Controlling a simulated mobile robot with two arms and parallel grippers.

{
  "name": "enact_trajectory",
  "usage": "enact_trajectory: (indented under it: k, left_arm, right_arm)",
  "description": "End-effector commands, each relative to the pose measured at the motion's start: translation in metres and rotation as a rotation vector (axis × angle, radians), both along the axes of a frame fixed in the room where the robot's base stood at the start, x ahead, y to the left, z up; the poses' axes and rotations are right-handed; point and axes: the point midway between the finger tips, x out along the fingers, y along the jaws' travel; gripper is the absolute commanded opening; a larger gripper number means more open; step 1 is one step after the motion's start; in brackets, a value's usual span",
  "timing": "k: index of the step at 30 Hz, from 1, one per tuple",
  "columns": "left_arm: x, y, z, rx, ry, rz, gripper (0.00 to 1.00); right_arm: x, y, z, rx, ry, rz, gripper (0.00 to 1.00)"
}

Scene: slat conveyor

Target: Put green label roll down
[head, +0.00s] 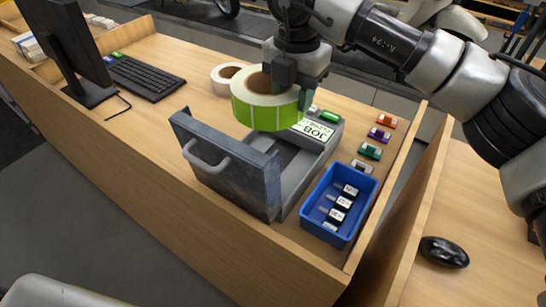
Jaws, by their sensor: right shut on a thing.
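The green label roll (262,112) has a bright green outer side, a pale top and a brown core. My right gripper (287,91) is shut on the roll's right side and holds it near the back left of an open grey drawer box (225,163). I cannot tell whether the roll touches anything below. A white label roll (222,79) lies on the desk just behind it. My left gripper is not in view.
A blue bin (325,234) with several small labelled items stands right of the drawer box. Small coloured clips (370,151) lie along the desk's right side. A keyboard (146,77) and monitor (66,45) stand at left. Bare wooden desk (150,118) lies between keyboard and drawer box.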

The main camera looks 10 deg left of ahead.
Motion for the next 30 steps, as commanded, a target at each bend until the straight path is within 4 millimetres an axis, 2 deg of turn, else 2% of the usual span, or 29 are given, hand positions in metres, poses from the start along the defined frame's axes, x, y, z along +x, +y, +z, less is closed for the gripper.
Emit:
enact_trajectory:
  k: [1, 6, 11, 21, 30]
  left_arm:
    - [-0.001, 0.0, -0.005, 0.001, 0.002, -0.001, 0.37]
    - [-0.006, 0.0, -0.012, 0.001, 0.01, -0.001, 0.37]
    - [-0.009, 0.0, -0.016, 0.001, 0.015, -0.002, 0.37]
    - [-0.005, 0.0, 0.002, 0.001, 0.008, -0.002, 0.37]
    - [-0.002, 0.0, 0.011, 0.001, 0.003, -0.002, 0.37]
  right_arm:
    - [0.0, 0.0, -0.013, 0.001, 0.001, 0.001, 0.0]
    - [-0.001, 0.0, -0.046, 0.002, 0.0, 0.001, 0.0]
    - [-0.002, 0.0, -0.069, 0.003, 0.0, 0.002, 0.0]
    - [-0.003, 0.0, -0.123, 0.003, 0.001, 0.003, 0.0]
    - [-0.004, 0.0, -0.15, 0.003, 0.002, 0.002, 0.0]
